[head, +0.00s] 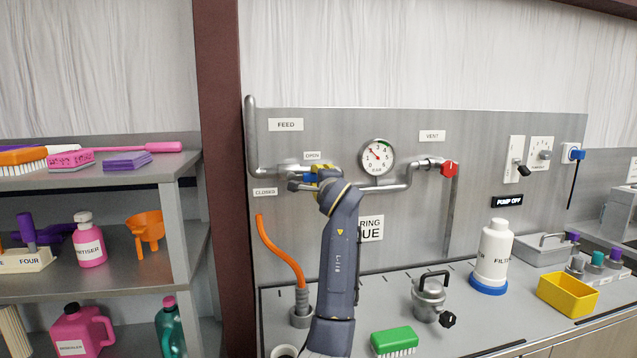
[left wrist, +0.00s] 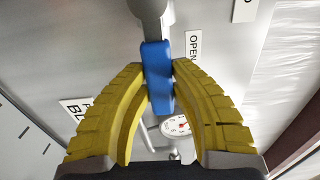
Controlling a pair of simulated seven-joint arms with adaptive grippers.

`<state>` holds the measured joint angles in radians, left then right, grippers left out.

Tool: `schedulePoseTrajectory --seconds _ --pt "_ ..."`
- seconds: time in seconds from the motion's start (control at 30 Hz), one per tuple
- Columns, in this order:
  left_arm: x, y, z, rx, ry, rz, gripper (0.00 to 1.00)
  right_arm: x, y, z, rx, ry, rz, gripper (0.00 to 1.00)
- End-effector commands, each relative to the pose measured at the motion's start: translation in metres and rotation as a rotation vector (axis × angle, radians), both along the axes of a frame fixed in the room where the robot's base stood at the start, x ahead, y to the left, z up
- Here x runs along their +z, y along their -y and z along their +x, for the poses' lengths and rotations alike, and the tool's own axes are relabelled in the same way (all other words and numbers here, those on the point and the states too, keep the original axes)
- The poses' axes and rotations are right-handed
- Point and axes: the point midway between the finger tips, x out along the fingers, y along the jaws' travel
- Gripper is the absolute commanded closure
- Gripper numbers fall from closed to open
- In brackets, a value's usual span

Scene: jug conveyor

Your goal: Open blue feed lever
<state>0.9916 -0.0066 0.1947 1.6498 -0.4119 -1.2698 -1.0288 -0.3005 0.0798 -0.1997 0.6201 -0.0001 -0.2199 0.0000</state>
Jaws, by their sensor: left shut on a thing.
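The blue feed lever (left wrist: 158,78) shows in the left wrist view between the yellow finger pads of my left gripper (left wrist: 161,82), which is shut on it. In the head view my left gripper (head: 316,177) is at the feed pipe (head: 251,130), just below the OPEN label (head: 312,155) and right of the CLOSED label (head: 265,192). There the gripper hides most of the lever, so its exact angle is hard to tell. The OPEN label also shows beside the lever in the left wrist view (left wrist: 194,46). My right gripper is not in view.
A pressure gauge (head: 378,157) and a red vent handle (head: 450,169) are right of my left arm. An orange hose (head: 281,251) rises left of it. A metal pot (head: 429,299) and green brush (head: 394,340) stand on the counter. A shelf (head: 170,172) is at left.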

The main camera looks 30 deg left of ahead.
Motion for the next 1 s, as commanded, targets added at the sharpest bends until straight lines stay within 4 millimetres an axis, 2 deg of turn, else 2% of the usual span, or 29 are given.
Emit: schedulePoseTrajectory --seconds 0.63,0.67,0.7,0.83,1.0 --pt "0.0056 -0.0011 -0.0007 0.001 0.035 -0.030 1.00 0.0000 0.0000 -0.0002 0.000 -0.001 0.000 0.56" --pt "0.0057 -0.0011 -0.0007 0.001 0.035 -0.030 0.74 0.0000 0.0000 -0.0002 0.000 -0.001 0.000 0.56" --pt "0.0057 -0.0010 -0.0007 0.001 0.035 -0.030 0.70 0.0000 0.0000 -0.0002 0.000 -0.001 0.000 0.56" --pt "0.0048 -0.0008 -0.0005 0.001 0.032 -0.030 0.54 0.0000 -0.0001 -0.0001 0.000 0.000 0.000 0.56" --pt "0.0040 -0.0004 -0.0002 0.000 0.031 -0.030 0.53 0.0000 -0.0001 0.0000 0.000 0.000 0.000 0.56"
